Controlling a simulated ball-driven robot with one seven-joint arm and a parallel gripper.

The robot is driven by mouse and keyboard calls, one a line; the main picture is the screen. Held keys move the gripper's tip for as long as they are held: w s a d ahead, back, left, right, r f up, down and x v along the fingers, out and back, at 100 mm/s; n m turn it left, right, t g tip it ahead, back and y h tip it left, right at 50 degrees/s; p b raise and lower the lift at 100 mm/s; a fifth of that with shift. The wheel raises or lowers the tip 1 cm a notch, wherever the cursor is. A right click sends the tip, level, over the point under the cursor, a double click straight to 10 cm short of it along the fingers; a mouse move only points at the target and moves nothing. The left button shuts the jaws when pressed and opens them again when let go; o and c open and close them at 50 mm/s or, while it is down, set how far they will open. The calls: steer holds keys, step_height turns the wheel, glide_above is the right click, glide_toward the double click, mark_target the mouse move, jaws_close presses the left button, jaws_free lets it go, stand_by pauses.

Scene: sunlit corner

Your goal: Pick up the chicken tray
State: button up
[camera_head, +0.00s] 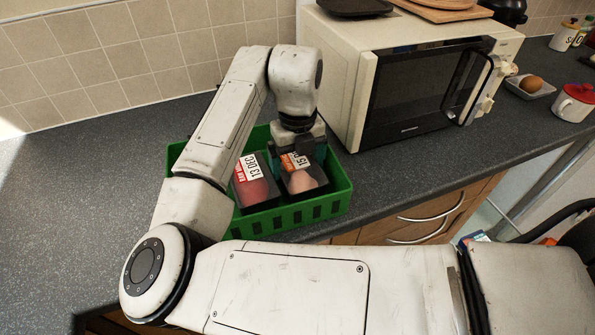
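The chicken tray (303,181) is a dark pack with pale pink meat and a label reading 15 DEC. It lies in the right part of a green crate (296,216). My gripper (297,155) points down over the far end of this tray. Its fingers are apart, one near each side of the tray. Whether they press on it I cannot tell, as the gripper hides the tray's far end.
A second tray (254,188) with redder meat, labelled 13 DEC, lies just left in the crate. A microwave (425,90) stands close to the right. A tiled wall (120,50) is behind. The worktop (75,200) on the left is clear.

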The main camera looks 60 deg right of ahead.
steer(key=c, duration=0.7)
steer(key=shift+c, duration=0.2)
